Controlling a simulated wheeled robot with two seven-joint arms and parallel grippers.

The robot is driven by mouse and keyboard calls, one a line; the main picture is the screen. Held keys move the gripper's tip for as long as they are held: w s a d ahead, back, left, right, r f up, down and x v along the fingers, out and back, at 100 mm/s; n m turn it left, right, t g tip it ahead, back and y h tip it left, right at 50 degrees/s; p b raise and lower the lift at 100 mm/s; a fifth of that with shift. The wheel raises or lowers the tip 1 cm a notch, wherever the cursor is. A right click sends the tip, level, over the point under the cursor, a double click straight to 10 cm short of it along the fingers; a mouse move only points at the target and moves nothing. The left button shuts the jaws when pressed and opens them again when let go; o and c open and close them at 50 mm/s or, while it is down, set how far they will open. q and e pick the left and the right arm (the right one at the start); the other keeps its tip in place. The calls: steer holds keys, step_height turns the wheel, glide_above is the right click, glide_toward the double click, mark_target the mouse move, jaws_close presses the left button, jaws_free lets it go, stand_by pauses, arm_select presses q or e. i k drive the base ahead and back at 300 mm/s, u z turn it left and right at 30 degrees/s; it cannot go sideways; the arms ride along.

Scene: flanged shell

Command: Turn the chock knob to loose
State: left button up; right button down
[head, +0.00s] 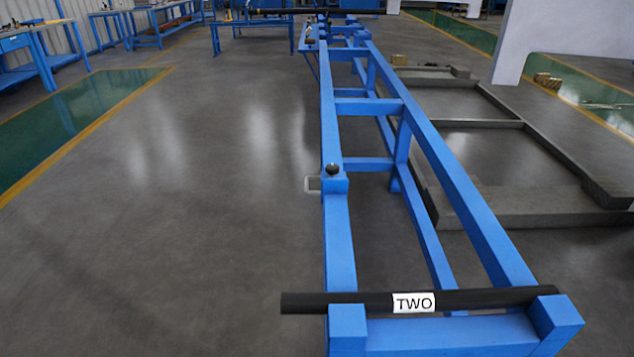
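A small dark round knob (332,169) sits on top of a blue block (335,185) on the left rail of a long blue frame (339,240). A small pale plate (313,184) sticks out from the left side of that block. Any marking on the knob or plate is too small to read. Neither of my grippers shows in the head view.
A black bar (345,303) with a white label "TWO" (413,302) lies across the near end of the frame. Grey beams (560,219) lie on the floor at right. Blue workbenches (160,25) stand far back left. The floor (180,220) left of the frame is clear.

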mark_target(332, 168)
steer(key=u, duration=0.55)
steer(key=k, duration=1.3)
steer(key=u, duration=1)
steer(key=i, duration=2.6)
steer(key=z, duration=0.6)
steer(key=i, duration=1.5)
steer(key=z, duration=1.25)
